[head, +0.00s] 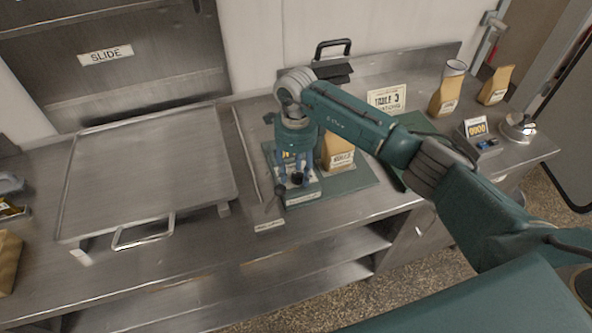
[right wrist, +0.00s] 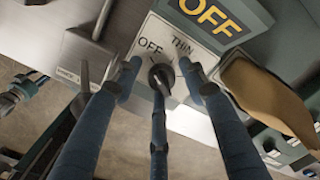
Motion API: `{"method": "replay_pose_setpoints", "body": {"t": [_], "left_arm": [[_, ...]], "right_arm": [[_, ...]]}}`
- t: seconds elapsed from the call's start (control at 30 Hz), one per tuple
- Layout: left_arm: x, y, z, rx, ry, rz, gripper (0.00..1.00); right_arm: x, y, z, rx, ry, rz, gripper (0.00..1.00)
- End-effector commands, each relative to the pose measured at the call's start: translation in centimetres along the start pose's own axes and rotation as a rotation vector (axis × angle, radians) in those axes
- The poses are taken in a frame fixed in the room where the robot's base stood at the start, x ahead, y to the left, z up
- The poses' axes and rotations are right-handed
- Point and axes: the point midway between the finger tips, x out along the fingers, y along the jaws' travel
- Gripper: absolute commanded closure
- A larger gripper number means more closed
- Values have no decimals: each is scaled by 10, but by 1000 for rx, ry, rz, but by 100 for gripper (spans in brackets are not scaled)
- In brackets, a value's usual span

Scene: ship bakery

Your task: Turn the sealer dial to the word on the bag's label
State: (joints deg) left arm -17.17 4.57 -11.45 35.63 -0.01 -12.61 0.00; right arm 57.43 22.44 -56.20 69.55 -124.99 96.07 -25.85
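The sealer (head: 303,196) sits on a green mat, and its front panel shows beneath my right gripper. In the right wrist view, its dark dial (right wrist: 160,76) is on a pale plate with the words OFF and THIN. A yellow OFF shows on the dark display (right wrist: 208,15). My right gripper (head: 296,180) points down at the dial. Its fingers (right wrist: 159,68) stand apart around the dial, with gaps at both sides; the middle finger overlaps the dial in view. The brown bag (head: 338,150) stands just right of the gripper; its label is too small to read surely. My left gripper is not in view.
A large metal tray (head: 150,165) with a front handle fills the counter's left. At the right stand two more brown bags (head: 446,95) (head: 495,86), a small scale-like display (head: 476,128) and a round metal item (head: 518,125). A sign card (head: 386,99) stands behind.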

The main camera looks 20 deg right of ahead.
Motion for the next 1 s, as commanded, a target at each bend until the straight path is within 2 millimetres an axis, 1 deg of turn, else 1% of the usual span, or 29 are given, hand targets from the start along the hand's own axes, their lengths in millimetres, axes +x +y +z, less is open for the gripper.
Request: {"method": "replay_pose_setpoints", "body": {"t": [0.03,0.13,0.17,0.37,0.57,0.77,1.0], "left_arm": [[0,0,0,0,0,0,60],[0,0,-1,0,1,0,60],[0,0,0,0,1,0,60],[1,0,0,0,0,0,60],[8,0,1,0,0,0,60],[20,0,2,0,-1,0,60],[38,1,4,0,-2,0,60]], "right_arm": [[0,0,0,0,0,0,73],[0,0,0,0,-1,-1,93],[-1,0,1,0,-2,-1,96],[-1,-1,1,7,-4,-3,96],[0,-2,2,62,-6,-6,96],[0,-4,2,193,-9,-8,96],[0,-5,2,411,-12,-8,96]]}}
